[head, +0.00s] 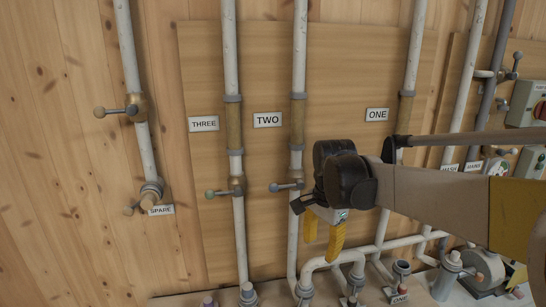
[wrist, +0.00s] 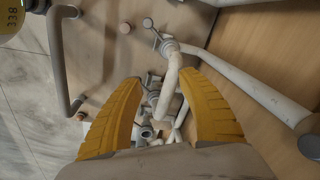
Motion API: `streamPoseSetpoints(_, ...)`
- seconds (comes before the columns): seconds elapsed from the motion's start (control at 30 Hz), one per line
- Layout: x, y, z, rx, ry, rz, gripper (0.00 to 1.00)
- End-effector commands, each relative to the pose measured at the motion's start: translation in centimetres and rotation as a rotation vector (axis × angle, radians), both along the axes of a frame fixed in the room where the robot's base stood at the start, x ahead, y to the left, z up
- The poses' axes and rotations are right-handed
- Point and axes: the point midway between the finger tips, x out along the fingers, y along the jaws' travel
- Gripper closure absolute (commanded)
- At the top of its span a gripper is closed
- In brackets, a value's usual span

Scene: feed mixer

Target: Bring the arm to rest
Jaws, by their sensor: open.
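My arm (head: 435,195) reaches in from the right in the head view. My gripper (head: 322,240) hangs at its end with yellow fingers pointing down, in front of the board between the TWO and ONE pipes. In the wrist view the two yellow fingers (wrist: 162,105) stand wide apart with nothing between them. White pipework (wrist: 172,75) shows beyond and between the fingers. My gripper looks empty. Whether it touches any pipe cannot be told.
Pipes labelled THREE (head: 203,124), TWO (head: 267,119) and ONE (head: 377,114) run up the wooden wall, with lever valves. A SPARE pipe (head: 145,155) is at left. Low white bends (head: 345,258) lie below my gripper. Switch boxes (head: 527,103) are at right. The left wall area is free.

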Motion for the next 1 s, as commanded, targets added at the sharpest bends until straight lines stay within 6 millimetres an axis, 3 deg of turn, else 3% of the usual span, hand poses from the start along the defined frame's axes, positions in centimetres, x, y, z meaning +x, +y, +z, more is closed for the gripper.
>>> streamPoseSetpoints(0.03,-2.0,-0.7,-0.6,-0.005,-0.036,0.062,0.54)
streamPoseSetpoints(0.27,-10.0,-3.4,-2.2,-0.079,-0.221,0.392,0.54)
streamPoseSetpoints(0.5,-17.2,-5.3,-7.1,-0.226,-0.386,0.701,0.54)
streamPoseSetpoints(0.7,-20.2,-6.0,-10.1,-0.324,-0.455,0.849,0.54)
streamPoseSetpoints(1.0,-20.7,-6.1,-10.5,-0.348,-0.469,0.884,0.54)
